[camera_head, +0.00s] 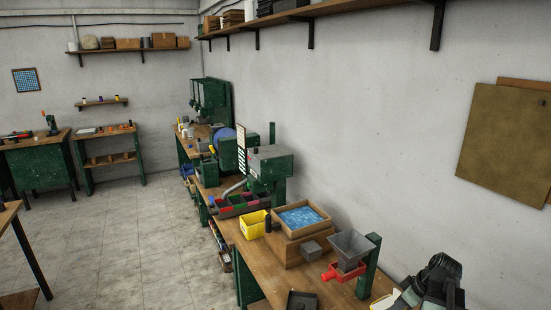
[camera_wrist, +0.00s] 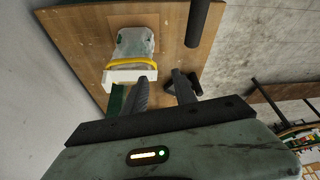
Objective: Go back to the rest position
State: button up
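My gripper (camera_wrist: 161,78) shows in the wrist view with its two dark fingers apart. Bare wood shows between the fingers, and they hold nothing. In the head view my dark grey-green arm (camera_head: 438,284) is at the lower right corner, by the right end of the workbench. I cannot make out the fingers there. No mark of the rest position shows in either view.
The workbench (camera_head: 262,262) bears a wooden tray (camera_head: 279,231) of blue mosaic sheeting, a yellow bin (camera_head: 253,224), a grey hopper (camera_head: 350,248) and a red scoop-like tray (camera_head: 343,272). Green machines (camera_head: 268,166) stand behind. Open floor (camera_head: 125,235) lies left.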

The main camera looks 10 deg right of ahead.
jog(key=w+a+f+n+g+b, duration=0.1)
jog(key=w+a+f, duration=0.15)
jog(key=a, duration=0.65)
jog(key=w+a+f+n+b, duration=0.1)
jog(key=w+a+n+b, duration=0.15)
jog(key=a, duration=0.55)
jog(key=w+a+f+g, duration=0.1)
jog(key=w+a+f, duration=0.15)
jog(key=a, duration=0.65)
jog(key=s+a+f+m+g+h+b, duration=0.1)
jog(key=s+a+m, duration=0.3)
jog(key=a+m, duration=0.5)
jog(key=shift+a+f+g+h+b, duration=0.2)
jog(key=shift+f+g+h+b, duration=0.15)
jog(key=shift+g+h+b, duration=0.15)
